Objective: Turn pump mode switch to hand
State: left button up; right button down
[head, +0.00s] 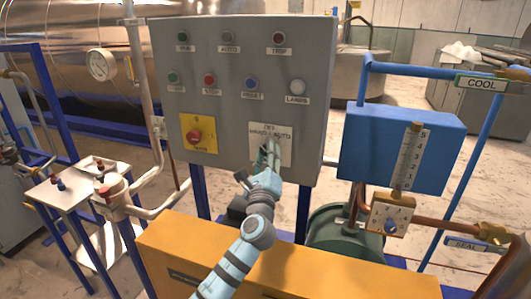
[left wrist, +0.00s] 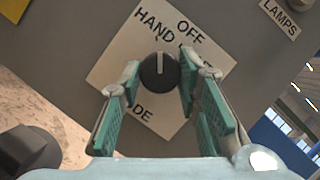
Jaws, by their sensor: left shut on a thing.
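The pump mode switch is a round black knob (left wrist: 159,72) with a white pointer line. It sits on a white label plate (left wrist: 112,75) reading HAND and OFF; AUTO shows in the head view. In the left wrist view the line points up the picture, toward the end of the word HAND. My left gripper (head: 268,153) reaches the plate on the grey control panel (head: 230,130). Its two teal fingers stand either side of the knob, shut on it. In the head view the gripper hides the knob. My right gripper is not in view.
A red switch on a yellow plate (head: 197,148) is left of the mode switch. Lamps and buttons fill the panel above. A yellow box (head: 330,268) lies below, a blue gauge board (head: 360,150) stands right, and white piping (head: 140,80) runs left.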

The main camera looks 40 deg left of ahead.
pick_arm(q)
jog(key=shift+n, duration=0.7)
jog(key=shift+g, duration=0.4)
jog(key=o, duration=1.1)
jog(key=shift+w, duration=0.1)
jog(key=v, duration=1.2)
jog(key=shift+d+f, duration=0.1)
jog(key=shift+d, duration=0.05)
